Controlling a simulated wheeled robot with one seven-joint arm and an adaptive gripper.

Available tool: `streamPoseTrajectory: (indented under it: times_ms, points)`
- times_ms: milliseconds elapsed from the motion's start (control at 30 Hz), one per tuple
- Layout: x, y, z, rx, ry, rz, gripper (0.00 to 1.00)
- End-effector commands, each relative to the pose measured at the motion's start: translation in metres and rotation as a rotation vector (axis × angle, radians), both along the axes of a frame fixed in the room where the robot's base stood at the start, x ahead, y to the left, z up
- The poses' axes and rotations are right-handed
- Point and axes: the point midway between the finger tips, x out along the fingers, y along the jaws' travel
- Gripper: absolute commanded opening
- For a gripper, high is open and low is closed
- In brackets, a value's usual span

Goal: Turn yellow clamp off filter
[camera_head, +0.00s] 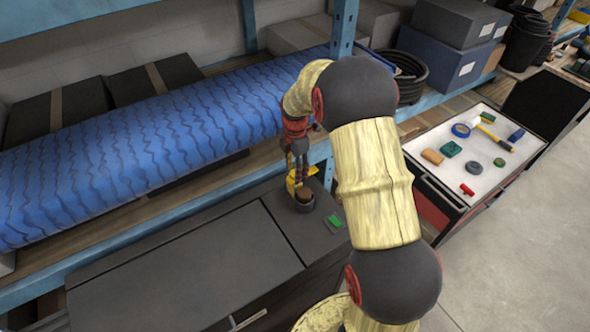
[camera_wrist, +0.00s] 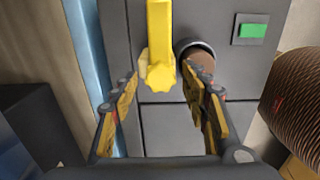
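The yellow clamp (camera_wrist: 158,45) shows in the wrist view as a bar with a knobbed end, ahead of and between my fingers. The filter (camera_wrist: 200,55) is a brown round piece in a dark ring to the clamp's right, partly hidden by my right finger. My gripper (camera_wrist: 161,85) is open and nothing is held; I cannot tell whether a finger touches the clamp or filter. In the head view the clamp (camera_head: 291,183) and filter (camera_head: 305,196) sit on top of a dark cabinet (camera_head: 200,270), with my gripper (camera_head: 298,160) just above them.
A green button (camera_wrist: 252,30) is right of the filter. A tool cart (camera_head: 465,150) with small items is at right. Open floor (camera_head: 530,240) lies at lower right.

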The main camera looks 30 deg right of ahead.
Motion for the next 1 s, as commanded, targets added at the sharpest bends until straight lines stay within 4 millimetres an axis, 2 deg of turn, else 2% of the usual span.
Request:
streamPoseTrajectory:
  times_ms: [267, 367, 467, 800, 1000]
  points:
    - [0.0, 0.0, 0.001, 0.0, 0.0, -0.001, 0.47]
    - [0.001, 0.0, 0.006, 0.0, -0.002, -0.001, 0.47]
    - [0.001, 0.0, 0.02, -0.001, -0.003, -0.001, 0.47]
    - [0.001, 0.0, 0.087, -0.001, -0.002, 0.0, 0.47]
    - [0.001, 0.0, 0.112, 0.0, -0.001, 0.0, 0.47]
